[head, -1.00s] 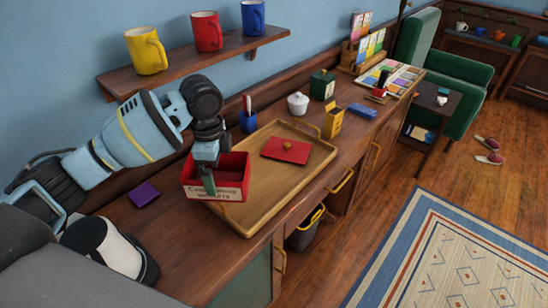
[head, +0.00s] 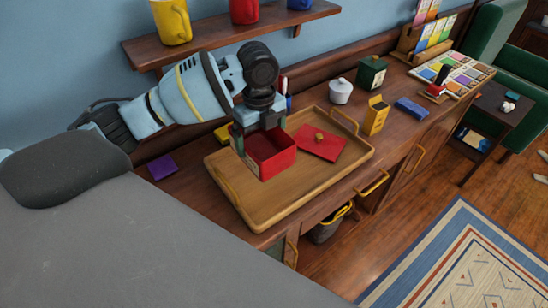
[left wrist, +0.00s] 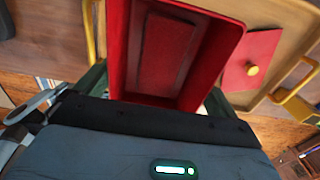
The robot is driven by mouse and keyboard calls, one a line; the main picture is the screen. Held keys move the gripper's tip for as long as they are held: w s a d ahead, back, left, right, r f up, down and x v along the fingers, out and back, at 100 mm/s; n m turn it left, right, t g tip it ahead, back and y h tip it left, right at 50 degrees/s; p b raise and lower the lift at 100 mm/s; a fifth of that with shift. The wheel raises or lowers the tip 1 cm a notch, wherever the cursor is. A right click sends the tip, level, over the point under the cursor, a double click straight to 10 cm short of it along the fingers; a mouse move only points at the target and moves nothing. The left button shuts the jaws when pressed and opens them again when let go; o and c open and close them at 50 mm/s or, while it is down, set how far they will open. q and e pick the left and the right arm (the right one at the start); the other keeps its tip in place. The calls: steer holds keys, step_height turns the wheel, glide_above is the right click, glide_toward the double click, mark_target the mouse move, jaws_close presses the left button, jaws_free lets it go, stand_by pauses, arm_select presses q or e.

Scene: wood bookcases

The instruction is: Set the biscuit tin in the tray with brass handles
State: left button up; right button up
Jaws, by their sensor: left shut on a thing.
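The biscuit tin (head: 272,158) is a red open-topped box, empty inside as far as I see. My left gripper (head: 261,130) is shut on it from above. The tin is upright over the left part of the wooden tray with brass handles (head: 290,207); I cannot tell whether its base touches the tray floor. A red lid with a brass knob (head: 318,145) lies in the tray to the right of the tin. The left wrist view shows the tin's red inside (left wrist: 170,55), the lid (left wrist: 243,68) and the tray's edge (left wrist: 290,20). My right gripper is out of view.
The tray lies on a wooden sideboard. A white lidded pot (head: 341,92), a yellow box (head: 376,117), a green canister (head: 371,72) and a blue item (head: 411,108) stand or lie beyond it. A purple square (head: 162,167) lies left. A shelf with mugs (head: 215,43) hangs above.

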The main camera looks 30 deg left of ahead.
arm_select(q)
steer(key=shift+w+f, duration=0.1)
steer(key=shift+f, duration=3.95)
steer(key=shift+f, duration=0.15)
steer(key=o, duration=0.8)
steer(key=shift+o, duration=0.2)
step_height(320, 180, up, 12)
steer(key=shift+r, duration=0.15)
